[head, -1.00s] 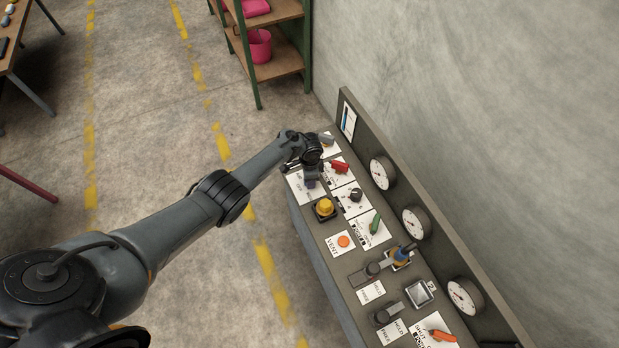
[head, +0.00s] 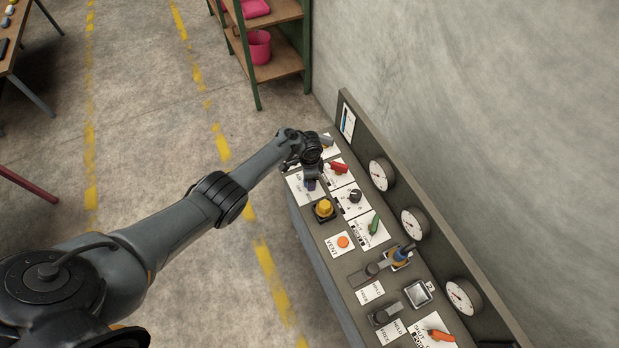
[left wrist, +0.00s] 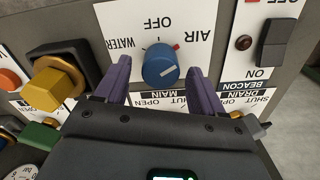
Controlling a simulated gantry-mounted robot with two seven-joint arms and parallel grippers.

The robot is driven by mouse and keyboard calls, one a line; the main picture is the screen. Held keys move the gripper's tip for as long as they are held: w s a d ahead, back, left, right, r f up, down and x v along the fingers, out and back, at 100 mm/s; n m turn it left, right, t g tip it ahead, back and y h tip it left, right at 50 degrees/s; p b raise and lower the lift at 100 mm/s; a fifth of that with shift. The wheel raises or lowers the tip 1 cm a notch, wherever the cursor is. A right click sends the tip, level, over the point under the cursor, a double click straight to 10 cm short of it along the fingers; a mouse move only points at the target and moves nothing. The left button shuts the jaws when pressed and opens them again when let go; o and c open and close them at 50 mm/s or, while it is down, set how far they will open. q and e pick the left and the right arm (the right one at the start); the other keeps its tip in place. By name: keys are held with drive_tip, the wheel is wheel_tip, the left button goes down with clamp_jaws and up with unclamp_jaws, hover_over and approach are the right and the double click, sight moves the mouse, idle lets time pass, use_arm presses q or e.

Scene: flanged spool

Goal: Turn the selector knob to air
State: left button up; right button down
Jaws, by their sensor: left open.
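The selector knob (left wrist: 160,66) is blue and round, on a white plate (left wrist: 130,22) lettered WATER, OFF and AIR, seen upside down in the left wrist view. A small red mark shows at the knob's upper right edge, toward AIR. My left gripper (left wrist: 160,85) is open, with one purple finger on each side of the knob and a visible gap on both sides. In the head view my left gripper (head: 311,184) is over the far end of the panel and hides the knob. My right gripper is in neither view.
Close by are a yellow knob (left wrist: 48,90), a black rocker switch (left wrist: 271,45) lettered BEACON and a red-handled lever (head: 340,168). Gauges (head: 382,174) stand along the panel's back board, before a grey wall. Open floor lies left of the panel.

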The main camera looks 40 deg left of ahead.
use_arm(q)
wheel_tip(320, 180, up, 9)
drive_tip(key=p, duration=0.3)
idle(0.5)
